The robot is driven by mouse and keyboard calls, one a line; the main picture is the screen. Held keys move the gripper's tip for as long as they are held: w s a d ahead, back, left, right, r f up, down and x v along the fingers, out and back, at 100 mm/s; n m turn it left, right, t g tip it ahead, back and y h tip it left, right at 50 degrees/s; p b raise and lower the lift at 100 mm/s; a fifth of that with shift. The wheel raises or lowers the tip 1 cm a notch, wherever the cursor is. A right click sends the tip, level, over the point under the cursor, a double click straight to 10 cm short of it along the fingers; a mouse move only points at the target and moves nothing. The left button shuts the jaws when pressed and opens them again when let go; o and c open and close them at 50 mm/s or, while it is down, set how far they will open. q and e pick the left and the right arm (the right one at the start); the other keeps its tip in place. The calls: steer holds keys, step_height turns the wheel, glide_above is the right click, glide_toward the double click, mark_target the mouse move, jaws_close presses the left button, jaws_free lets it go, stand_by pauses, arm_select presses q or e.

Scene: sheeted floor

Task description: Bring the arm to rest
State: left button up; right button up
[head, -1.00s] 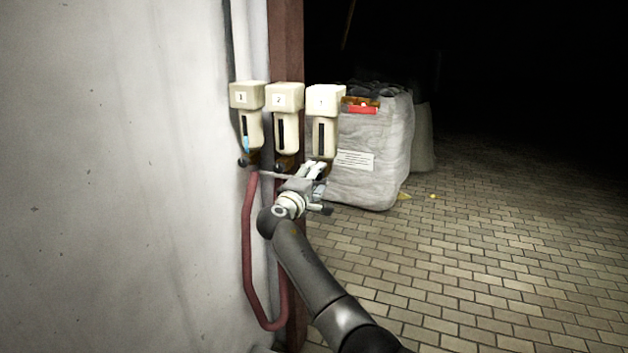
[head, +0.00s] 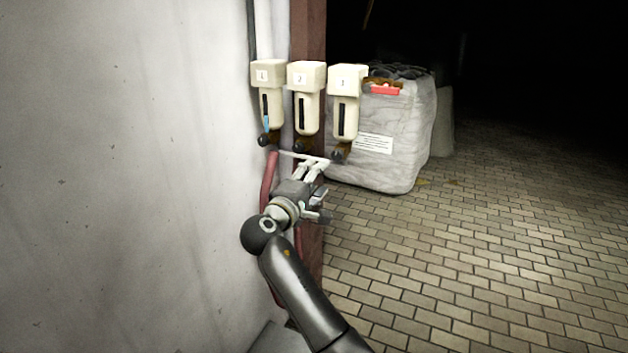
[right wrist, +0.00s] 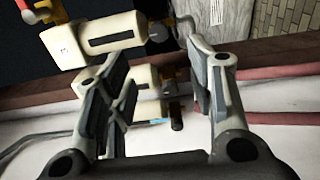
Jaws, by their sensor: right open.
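My right gripper (head: 312,172) is open and empty, in front of the wall and just below the row of cream dispensers. In the right wrist view its two fingers (right wrist: 160,85) stand wide apart with nothing gripped between them. My right arm reaches up from the bottom of the head view. The dispensers are labelled 1 (head: 267,95), 2 (head: 306,98) and 3 (head: 346,100). Each has a dark slot and a dark knob below; the first shows some blue in its slot. My left gripper is not in view.
A reddish post (head: 310,30) and a red hose (head: 269,185) run beside the pale wall (head: 120,180). A large whitish sack (head: 395,135) with a red item (head: 384,89) on top stands behind. The paved floor (head: 470,260) at the right is open.

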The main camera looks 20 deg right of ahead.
stand_by(0.5)
steer(key=s+a+f+n+g+y, duration=0.15)
steer(key=f+y, duration=0.25)
steer(key=f, duration=1.3)
steer(key=s+a+f+n+g+y, duration=0.1)
steer(key=s+a+f+y, duration=0.15)
steer(key=f, duration=1.45)
steer(key=s+f+g+y, duration=0.25)
steer(key=s+f, duration=0.65)
steer(key=f, duration=0.5)
steer(key=s+a+f+m+g+y, duration=0.2)
steer(key=s+f+m+g+y, duration=0.15)
steer(key=s+f, duration=1.55)
steer(key=s+f+m+g, duration=0.1)
steer(key=s+f+m, duration=0.1)
steer(key=s, duration=1.3)
steer(key=s+d+f+m+g, duration=0.1)
steer(key=s+f+m, duration=0.2)
steer(key=s, duration=1.2)
steer(key=shift+s+d+f+y, duration=0.15)
steer(key=shift+f+y, duration=0.3)
steer(key=shift+f, duration=0.05)
